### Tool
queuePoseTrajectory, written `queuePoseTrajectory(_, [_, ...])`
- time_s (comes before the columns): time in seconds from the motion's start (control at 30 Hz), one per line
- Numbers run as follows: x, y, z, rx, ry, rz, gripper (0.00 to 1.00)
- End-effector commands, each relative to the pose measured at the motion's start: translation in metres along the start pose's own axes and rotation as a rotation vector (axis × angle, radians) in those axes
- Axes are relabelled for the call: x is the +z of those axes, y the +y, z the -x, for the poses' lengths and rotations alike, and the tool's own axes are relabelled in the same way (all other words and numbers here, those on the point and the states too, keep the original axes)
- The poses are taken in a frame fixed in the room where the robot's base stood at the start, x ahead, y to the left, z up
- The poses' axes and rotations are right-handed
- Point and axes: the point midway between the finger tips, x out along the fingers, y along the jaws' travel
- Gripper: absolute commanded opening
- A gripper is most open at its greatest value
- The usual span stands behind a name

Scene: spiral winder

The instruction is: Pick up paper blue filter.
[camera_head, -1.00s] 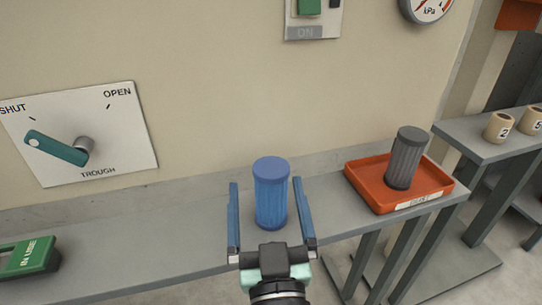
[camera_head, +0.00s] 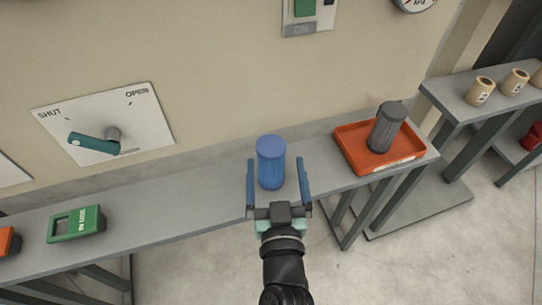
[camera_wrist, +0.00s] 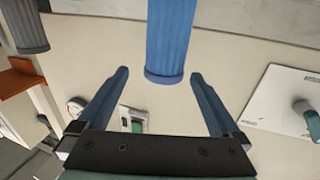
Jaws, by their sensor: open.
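The blue paper filter (camera_head: 270,163) is a ribbed cylinder standing upright on the grey shelf (camera_head: 200,200). My gripper (camera_head: 277,175) is open, with one blue finger on each side of the filter. In the head view the filter stands between the fingertips, and I see a gap on the right; contact is not visible. In the wrist view the filter (camera_wrist: 168,40) shows at top centre, beyond and between the spread fingers (camera_wrist: 160,88).
A grey ribbed filter (camera_head: 386,127) stands in an orange tray (camera_head: 350,150) to the right. A green box (camera_head: 76,223) sits on the shelf at left. A teal lever (camera_head: 95,143) is on the wall plate. Beige cups (camera_head: 480,91) stand on the right-hand stand. The shelf between box and filter is clear.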

Motion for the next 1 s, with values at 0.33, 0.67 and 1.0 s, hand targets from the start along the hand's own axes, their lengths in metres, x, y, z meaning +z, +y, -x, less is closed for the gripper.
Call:
queuePoseTrajectory(0.33, [-0.001,-0.001,-0.036,-0.001,-0.001,0.000,1.00])
queuePoseTrajectory(0.67, [-0.007,-0.007,-0.070,-0.001,0.001,0.001,1.00])
queuePoseTrajectory(1.0, [-0.003,-0.007,-0.089,-0.001,0.001,0.001,1.00])
